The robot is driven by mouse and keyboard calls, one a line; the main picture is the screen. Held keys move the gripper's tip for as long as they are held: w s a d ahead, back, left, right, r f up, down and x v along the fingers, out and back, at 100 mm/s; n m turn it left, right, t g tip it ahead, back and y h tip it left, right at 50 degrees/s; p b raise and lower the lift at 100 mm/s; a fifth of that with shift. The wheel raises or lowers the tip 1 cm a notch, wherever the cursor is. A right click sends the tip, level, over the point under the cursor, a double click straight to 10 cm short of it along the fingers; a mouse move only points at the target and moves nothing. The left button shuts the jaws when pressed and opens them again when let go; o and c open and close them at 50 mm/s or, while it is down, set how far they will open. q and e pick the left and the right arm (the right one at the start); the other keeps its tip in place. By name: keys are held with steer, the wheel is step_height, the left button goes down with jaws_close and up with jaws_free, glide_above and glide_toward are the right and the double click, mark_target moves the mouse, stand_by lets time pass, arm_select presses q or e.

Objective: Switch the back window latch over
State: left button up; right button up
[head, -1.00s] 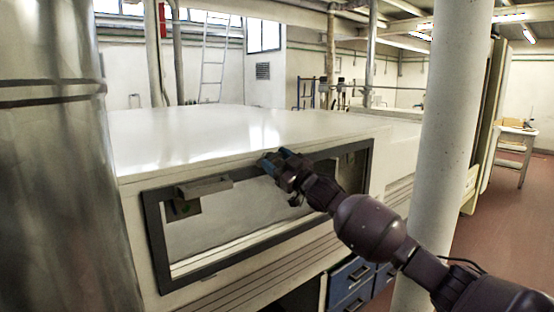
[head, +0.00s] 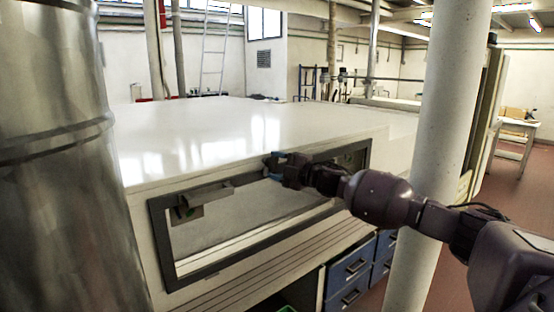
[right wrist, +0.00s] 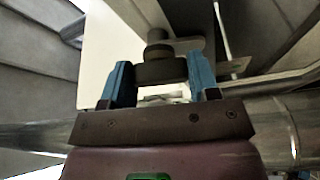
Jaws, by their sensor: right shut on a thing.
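My right gripper (head: 277,166) is at the top bar of the dark window frame (head: 158,238) on the white tunnel housing, right of the middle. In the right wrist view, its two blue fingers (right wrist: 160,82) are shut on a dark latch piece (right wrist: 161,71), with a round dark knob (right wrist: 158,50) just beyond. In the head view the gripper mostly hides this latch. A second grey latch with a flat bar (head: 206,194) sits at the upper left of the same frame, apart from the gripper. My left gripper is not in view.
A large metal cylinder (head: 60,150) stands close on the left. A pale round column (head: 447,110) stands on the right, close to my right arm. Blue drawers (head: 349,270) are below the housing. The white housing top (head: 240,125) is clear.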

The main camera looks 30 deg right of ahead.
steer(key=shift+n+g+p, duration=0.4)
steer(key=shift+n+p, duration=0.3)
steer(key=shift+n, duration=0.2)
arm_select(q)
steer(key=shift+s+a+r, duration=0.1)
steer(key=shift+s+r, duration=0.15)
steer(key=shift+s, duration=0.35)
arm_select(e)
steer(key=shift+n, duration=0.3)
arm_select(q)
steer(key=shift+p, duration=0.3)
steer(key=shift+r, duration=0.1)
arm_select(e)
steer(key=o, duration=0.9)
